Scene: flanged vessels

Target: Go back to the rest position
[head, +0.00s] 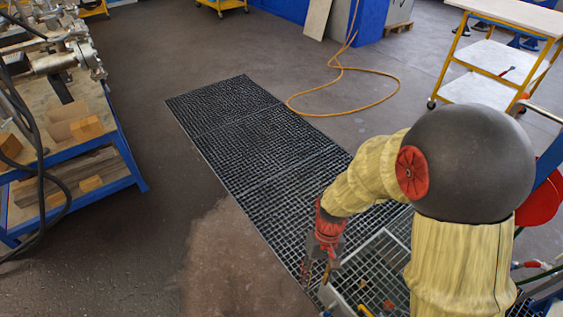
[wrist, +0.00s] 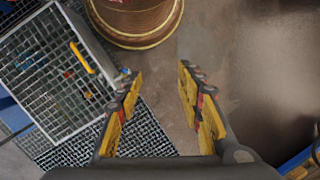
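My gripper (wrist: 160,80) is open in the wrist view. Its two yellow-and-black fingers stand apart with nothing between them, above bare brown floor. In the head view my gripper (head: 317,274) hangs low at the lower middle, beside a grey wire-mesh basket, and is small and partly hidden there. My yellow-sleeved arm bends down to it from the right.
The mesh basket (wrist: 42,80) has a yellow handle and a few small coloured pieces at it. A round brown drum (wrist: 135,18) stands ahead of the fingers. A blue workbench (head: 125,150) is at left, a yellow trolley (head: 490,57) at upper right.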

